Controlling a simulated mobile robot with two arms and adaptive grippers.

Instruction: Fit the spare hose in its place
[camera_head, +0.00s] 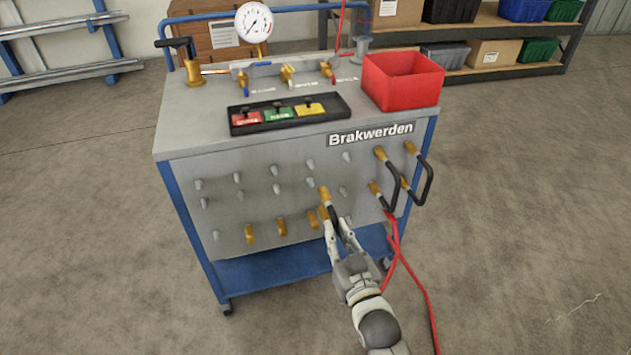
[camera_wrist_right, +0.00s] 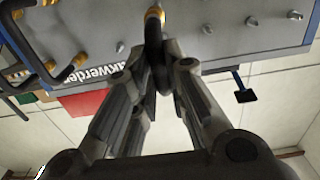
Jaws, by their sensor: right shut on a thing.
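The grey front panel (camera_head: 230,218) of the cart carries rows of grey studs and several brass fittings. My right gripper (camera_head: 338,228) is in front of the panel's lower middle, its fingers shut on a short black hose (camera_head: 333,213). The hose's upper brass end (camera_head: 323,193) is close to the panel; I cannot tell if it sits on a stud. In the right wrist view the black hose (camera_wrist_right: 153,45) stands between the fingertips, with a brass end (camera_wrist_right: 155,15) by the panel. Fingers partly hide the hose. My left gripper is not in view.
Two black hose loops (camera_head: 427,180) (camera_head: 393,203) with brass ends are on the panel's right side. A red hose (camera_head: 392,250) hangs to the floor there. A red bin (camera_head: 403,80), a tray of coloured labels (camera_head: 290,113) and a gauge (camera_head: 253,22) are on top.

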